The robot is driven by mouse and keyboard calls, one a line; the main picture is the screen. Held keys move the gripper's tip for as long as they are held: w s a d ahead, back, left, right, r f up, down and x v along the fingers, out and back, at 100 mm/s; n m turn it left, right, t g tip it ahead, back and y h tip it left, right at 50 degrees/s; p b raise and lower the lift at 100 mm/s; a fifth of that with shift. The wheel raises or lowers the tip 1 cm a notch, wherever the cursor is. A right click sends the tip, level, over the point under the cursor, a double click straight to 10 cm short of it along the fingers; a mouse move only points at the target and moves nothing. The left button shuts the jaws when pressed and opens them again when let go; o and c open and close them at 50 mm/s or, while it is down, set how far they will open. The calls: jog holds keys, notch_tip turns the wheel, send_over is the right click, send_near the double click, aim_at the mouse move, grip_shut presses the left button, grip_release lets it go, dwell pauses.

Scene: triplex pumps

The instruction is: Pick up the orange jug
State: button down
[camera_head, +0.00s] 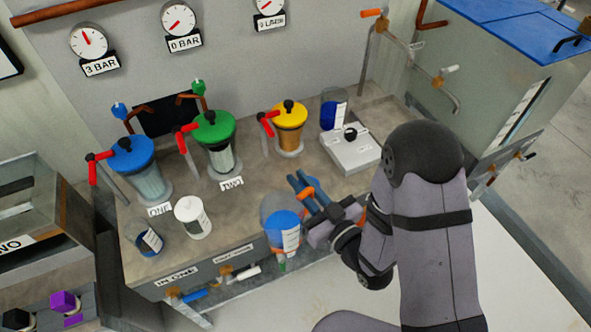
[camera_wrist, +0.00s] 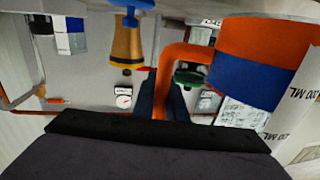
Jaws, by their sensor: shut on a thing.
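The jug with the orange handle (camera_wrist: 177,56) shows at the right of the wrist view, with orange and blue bands and a white label. In the head view it appears as a see-through jug (camera_head: 284,232) with blue in it and a white label, at the bench's front edge. My gripper (camera_head: 305,190) reaches in from the right of it, its dark blue fingers shut on the orange handle. In the wrist view the fingers (camera_wrist: 168,98) lie around the handle. I cannot tell whether the jug's base touches the bench.
Pumps with blue (camera_head: 132,153), green (camera_head: 214,127) and yellow (camera_head: 289,115) lids stand along the bench (camera_head: 245,210). A white jug (camera_head: 192,218) and a small clear jug (camera_head: 149,241) stand front left. Valves hang below the front edge.

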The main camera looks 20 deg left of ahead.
aim_at(312, 197)
jog(key=shift+r+p+v, duration=0.25)
jog(key=shift+p+v, duration=0.8)
jog(key=shift+p, duration=0.45)
jog(key=shift+p+v, duration=0.7)
jog(key=shift+v, duration=0.6)
jog(key=shift+s+d+f, duration=0.1)
jog(key=shift+f, duration=0.05)
